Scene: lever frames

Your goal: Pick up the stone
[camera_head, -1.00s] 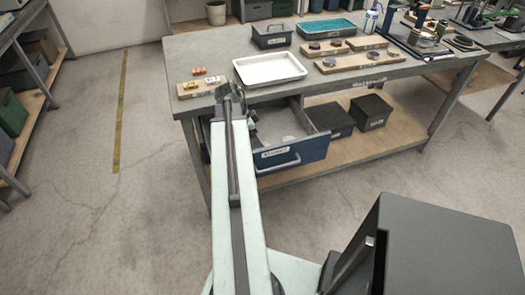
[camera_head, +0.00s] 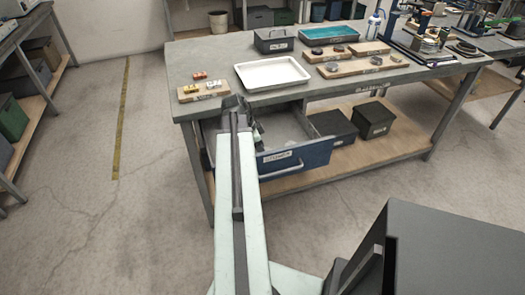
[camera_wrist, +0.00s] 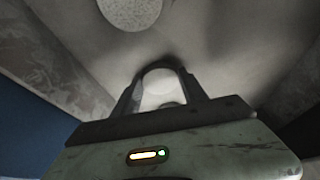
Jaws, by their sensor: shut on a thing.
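My gripper (camera_wrist: 162,72) is low inside the open blue drawer in the wrist view. Its two dark fingers are closed around a pale, smooth, rounded thing that looks like the stone (camera_wrist: 160,86). Its lower part is hidden by the gripper body. A second round thing, grey and speckled (camera_wrist: 130,9), lies ahead at the top edge, apart from the fingers. In the head view the open drawer (camera_head: 296,158) hangs under the workbench. My arm reaches over its left part, and the fingertips are hidden there.
Drawer walls stand close around my gripper, with a blue one (camera_wrist: 30,140) at left. Above the drawer, the workbench (camera_head: 215,62) carries a white tray (camera_head: 272,73), a dark box (camera_head: 273,39) and wooden boards with small parts. Dark boxes (camera_head: 373,119) sit on the lower shelf.

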